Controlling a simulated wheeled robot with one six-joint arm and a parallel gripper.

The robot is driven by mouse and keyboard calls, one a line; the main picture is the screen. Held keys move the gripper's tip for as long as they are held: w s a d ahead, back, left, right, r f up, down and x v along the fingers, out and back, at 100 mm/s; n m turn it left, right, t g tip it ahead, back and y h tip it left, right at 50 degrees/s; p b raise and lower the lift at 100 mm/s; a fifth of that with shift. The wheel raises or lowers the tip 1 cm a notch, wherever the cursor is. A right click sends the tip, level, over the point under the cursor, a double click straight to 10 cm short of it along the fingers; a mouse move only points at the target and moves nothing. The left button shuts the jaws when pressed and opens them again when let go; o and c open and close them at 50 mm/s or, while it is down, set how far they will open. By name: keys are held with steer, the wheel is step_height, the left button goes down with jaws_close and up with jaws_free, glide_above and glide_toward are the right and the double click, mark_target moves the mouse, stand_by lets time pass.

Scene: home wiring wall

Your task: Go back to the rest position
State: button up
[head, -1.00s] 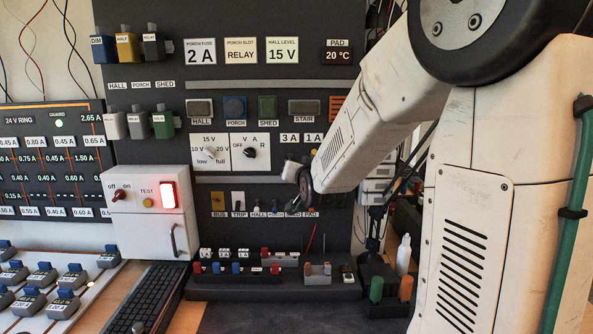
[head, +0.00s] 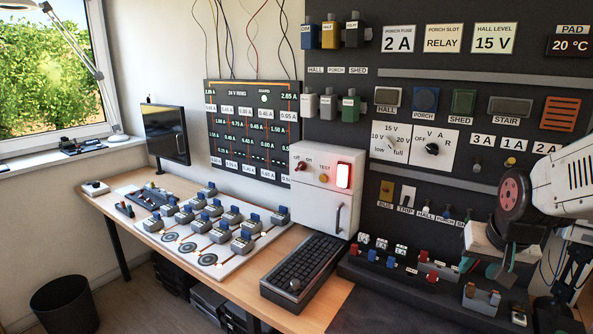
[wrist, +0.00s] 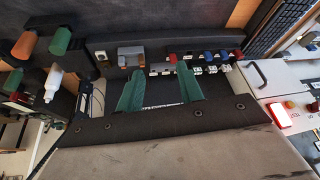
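My gripper (head: 503,270) is at the right of the head view, in front of the lower part of the dark wiring wall (head: 450,75) and above the bench. In the wrist view its two green fingers (wrist: 160,85) stand well apart with nothing held between them. Past the fingertips lie a grey block (wrist: 131,58) and a row of small red, blue and white parts. They look beyond the fingers; I cannot tell how far.
A white box (head: 318,200) with a lit red lamp stands left of my gripper, with a black keyboard (head: 303,270) in front. A white board (head: 212,255) of blue-topped modules lies farther left. In the wrist view, orange and green handles and a white bottle (wrist: 53,83) stand at left.

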steer(key=s+a+r+n+g, duration=0.1)
steer(key=s+a, duration=0.2)
steer(key=s, duration=0.3)
steer(key=s+a+r+n+g, duration=0.1)
steer(key=s+a+r, duration=0.1)
steer(key=s, duration=0.5)
steer(key=s+a+r+n+g+y, duration=0.1)
steer(key=s+a+r+n, duration=0.1)
steer(key=s+a, duration=0.2)
steer(key=s, duration=0.2)
steer(key=shift+s+r, duration=0.2)
steer(key=shift+s, duration=0.2)
